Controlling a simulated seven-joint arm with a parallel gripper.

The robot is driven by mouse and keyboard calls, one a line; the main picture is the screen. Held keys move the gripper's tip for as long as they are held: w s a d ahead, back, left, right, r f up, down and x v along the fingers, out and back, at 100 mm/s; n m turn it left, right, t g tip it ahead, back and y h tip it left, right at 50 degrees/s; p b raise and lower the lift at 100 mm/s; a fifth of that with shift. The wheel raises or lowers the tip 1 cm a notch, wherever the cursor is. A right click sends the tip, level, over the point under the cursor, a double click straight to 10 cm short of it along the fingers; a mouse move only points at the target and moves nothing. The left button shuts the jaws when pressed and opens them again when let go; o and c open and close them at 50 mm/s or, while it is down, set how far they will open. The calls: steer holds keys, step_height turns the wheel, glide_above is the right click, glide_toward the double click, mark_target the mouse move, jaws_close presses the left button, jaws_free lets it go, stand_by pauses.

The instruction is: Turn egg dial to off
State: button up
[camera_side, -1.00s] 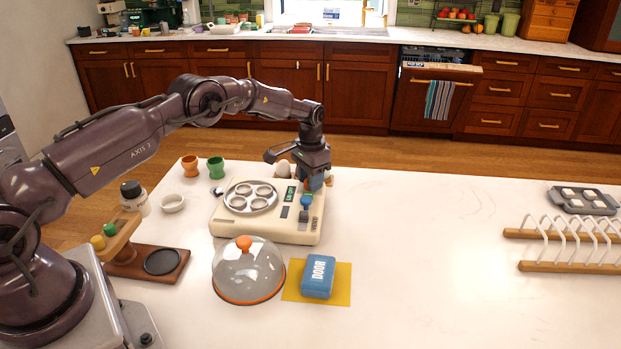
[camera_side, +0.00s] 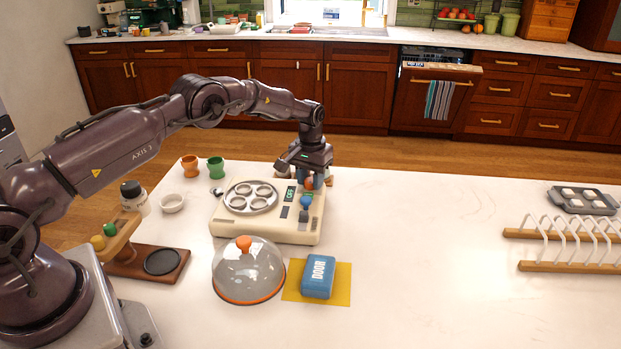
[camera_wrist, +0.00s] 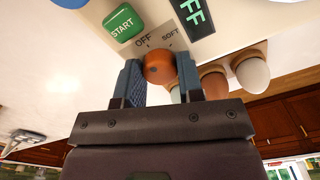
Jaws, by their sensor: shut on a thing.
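The egg dial is an orange round knob (camera_wrist: 157,68) on the cream egg cooker (camera_side: 265,231). In the wrist view it sits between my gripper's two blue-grey fingers (camera_wrist: 160,80), which are shut on it. The labels OFF and SOFT are printed beside the dial; I cannot make out its pointer clearly. The cooker's display (camera_wrist: 198,15) is partly cut off and shows "FF"; in the side view the small display (camera_side: 290,193) appears to read OFF. My gripper (camera_side: 314,184) is over the cooker's back right corner, and its fingers partly hide the dial there.
A green START button (camera_wrist: 123,22) is close to the dial. Brown and white eggs (camera_wrist: 251,72) stand beside my fingers. A blue knob (camera_side: 306,202) and a round metal egg tray (camera_side: 251,206) are on the cooker. A clear dome (camera_side: 247,277) stands in front.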

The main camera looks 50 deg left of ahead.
mark_target(311, 180)
steer(key=shift+r, duration=0.1)
steer(key=o, duration=0.6)
steer(key=shift+o, duration=0.2)
step_height(311, 180, up, 13)
